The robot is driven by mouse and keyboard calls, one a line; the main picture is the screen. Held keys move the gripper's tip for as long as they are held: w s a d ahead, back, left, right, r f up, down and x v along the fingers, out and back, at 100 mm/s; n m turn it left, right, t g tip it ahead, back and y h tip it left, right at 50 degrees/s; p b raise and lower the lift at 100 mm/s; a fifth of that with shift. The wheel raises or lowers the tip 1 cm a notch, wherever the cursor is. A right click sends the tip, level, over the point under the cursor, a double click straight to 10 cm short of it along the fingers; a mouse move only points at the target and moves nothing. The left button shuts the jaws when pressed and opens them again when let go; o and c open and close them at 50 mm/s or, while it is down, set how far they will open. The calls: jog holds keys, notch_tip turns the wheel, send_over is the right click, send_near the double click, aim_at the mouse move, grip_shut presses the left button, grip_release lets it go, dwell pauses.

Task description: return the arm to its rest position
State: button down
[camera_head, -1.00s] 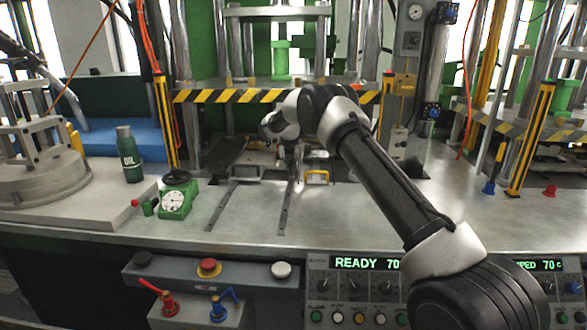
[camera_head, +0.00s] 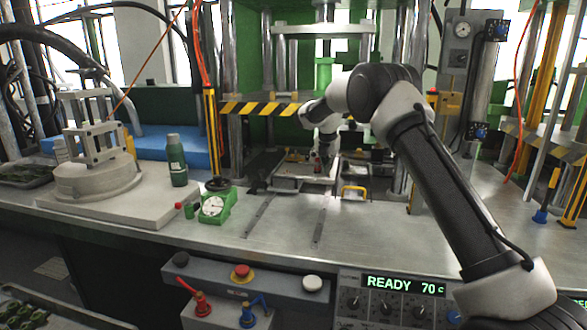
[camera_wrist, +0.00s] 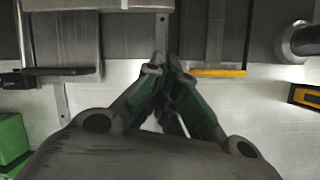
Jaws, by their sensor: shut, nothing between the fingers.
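My arm reaches from the lower right over the bench to the press, bent at the elbow. My gripper (camera_head: 322,166) hangs pointing down in front of the press, at the grey plate (camera_head: 290,184) on the bench. In the wrist view my gripper (camera_wrist: 160,66) has its fingertips together, with nothing seen between them. A grey block edge lies at the upper left of that view and a yellow handle (camera_wrist: 218,73) just right of the fingertips. Whether the fingertips touch anything below cannot be told.
A yellow handle (camera_head: 355,191) stands right of the gripper. A striped bar (camera_head: 262,107) crosses the press. A green dial gauge (camera_head: 215,206), an oil bottle (camera_head: 176,161) and a round grey fixture (camera_head: 97,178) are to the left. Control panel (camera_head: 400,295) is in front.

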jog(key=s+f+m, duration=0.1)
jog(key=m, duration=0.1)
jog(key=s+f+m+g, duration=0.1)
jog(key=s+f+m, duration=0.2)
jog(key=f, duration=0.1)
jog(key=shift+s+d+m+g, duration=0.3)
jog(key=shift+s+m, duration=0.05)
jog(key=shift+m, duration=0.05)
jog(key=s+m, duration=0.3)
jog(key=shift+s+d+f+g, duration=0.1)
jog(key=shift+s+d+g, duration=0.25)
jog(key=shift+s+g, duration=0.05)
jog(key=s+d+r+m+t, duration=0.1)
jog(key=s+d+r+m, duration=0.3)
jog(key=s, duration=1.2)
jog(key=s+d+r+m+t+y, duration=0.1)
jog(key=s+d+r+m, duration=0.3)
jog(key=s, duration=1.3)
jog(key=s+d+r+m, duration=0.4)
jog(key=s+r+m, duration=0.6)
jog(key=s, duration=0.7)
jog(key=shift+s+d+r+m+t, duration=0.15)
jog(key=shift+d+r+m+t, duration=0.2)
jog(key=shift+m, duration=0.85)
jog(key=shift+a+f, duration=0.1)
jog(key=shift+a, duration=0.05)
